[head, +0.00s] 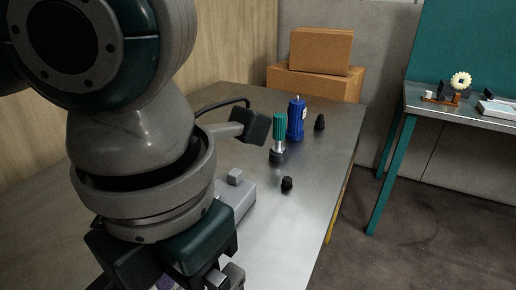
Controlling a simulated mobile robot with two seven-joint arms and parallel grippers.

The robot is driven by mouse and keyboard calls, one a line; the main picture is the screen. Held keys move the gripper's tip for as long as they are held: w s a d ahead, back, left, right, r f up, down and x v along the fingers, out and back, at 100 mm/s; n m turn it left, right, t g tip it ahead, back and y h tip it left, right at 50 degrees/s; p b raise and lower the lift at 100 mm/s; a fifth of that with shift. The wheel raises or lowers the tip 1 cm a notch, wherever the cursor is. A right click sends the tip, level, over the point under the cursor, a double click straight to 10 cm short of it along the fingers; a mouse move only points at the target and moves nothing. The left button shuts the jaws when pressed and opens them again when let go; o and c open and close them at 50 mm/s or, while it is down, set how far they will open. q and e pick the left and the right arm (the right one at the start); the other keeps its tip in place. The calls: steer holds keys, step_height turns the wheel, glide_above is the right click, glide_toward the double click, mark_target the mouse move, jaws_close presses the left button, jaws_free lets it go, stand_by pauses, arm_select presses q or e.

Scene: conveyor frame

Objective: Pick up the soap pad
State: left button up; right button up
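I cannot make out a soap pad for certain in the head view. A small pale purple patch (166,283) shows at the bottom edge beneath my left arm, mostly hidden, and I cannot tell what it is. My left gripper (222,277) is at the bottom of the view, over the near part of the metal table (275,235). Its fingertips are cut off by the frame edge, so its opening and any hold are unclear. My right gripper is not in view.
A blue bottle (296,120), a green-handled tool (279,135), black pieces (287,184) and a grey box (236,198) stand on the table. A dark green block (256,127) is behind my arm. Cardboard boxes (315,85) are beyond. A second table (455,103) stands right.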

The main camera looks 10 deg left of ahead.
arm_select(q)
steer(key=f, duration=0.2)
steer(key=s+f, duration=0.1)
steer(key=f, duration=0.2)
steer(key=f+b, duration=0.1)
steer(key=f, duration=0.2)
steer(key=shift+s+d+f, duration=0.25)
steer(key=shift+s+d, duration=0.05)
steer(key=shift+d, duration=0.1)
steer(key=shift+f, duration=0.55)
steer(key=c, duration=1.4)
